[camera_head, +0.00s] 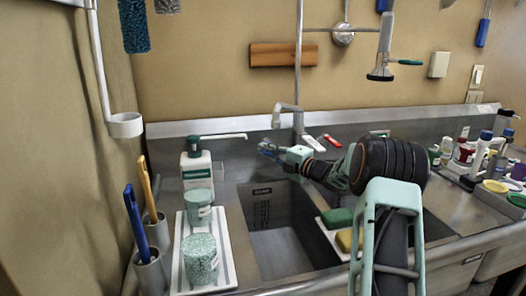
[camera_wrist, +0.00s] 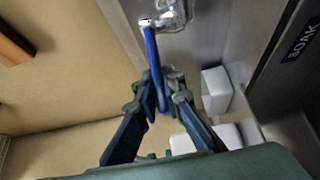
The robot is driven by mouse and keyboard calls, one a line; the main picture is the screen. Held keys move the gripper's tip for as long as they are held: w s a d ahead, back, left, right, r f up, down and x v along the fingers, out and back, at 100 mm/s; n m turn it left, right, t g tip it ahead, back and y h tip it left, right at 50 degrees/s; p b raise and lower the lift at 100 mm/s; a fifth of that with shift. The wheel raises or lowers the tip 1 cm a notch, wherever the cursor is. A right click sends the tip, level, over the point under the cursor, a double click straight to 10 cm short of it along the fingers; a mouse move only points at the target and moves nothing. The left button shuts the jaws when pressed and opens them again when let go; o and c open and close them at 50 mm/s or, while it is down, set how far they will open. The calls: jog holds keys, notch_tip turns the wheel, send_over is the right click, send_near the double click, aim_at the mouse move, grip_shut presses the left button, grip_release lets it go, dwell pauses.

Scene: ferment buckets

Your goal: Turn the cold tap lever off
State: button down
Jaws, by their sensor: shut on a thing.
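The cold tap lever (camera_wrist: 152,50) is a blue bar in the wrist view, running down from a shiny metal fitting (camera_wrist: 168,14). My gripper (camera_wrist: 161,82) is shut on the blue lever, with one finger on each side of it and its free end between the fingers. In the head view my gripper (camera_head: 268,149) is at the back of the sink, left of the spout (camera_head: 287,108). The lever is too small and covered there to make out clearly. A red lever (camera_head: 332,140) is to the right of the spout.
A soap pump bottle (camera_head: 196,165) stands left of my gripper, its long white nozzle reaching towards the spout. Patterned cups (camera_head: 200,258) stand on a striped tray (camera_head: 222,250). The sink basin (camera_head: 280,250) is below my arm. Bottles crowd the counter at right.

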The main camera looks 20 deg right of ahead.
jog(key=c, duration=2)
grip_release()
jog(key=shift+c, duration=0.2)
jog(key=v, duration=1.2)
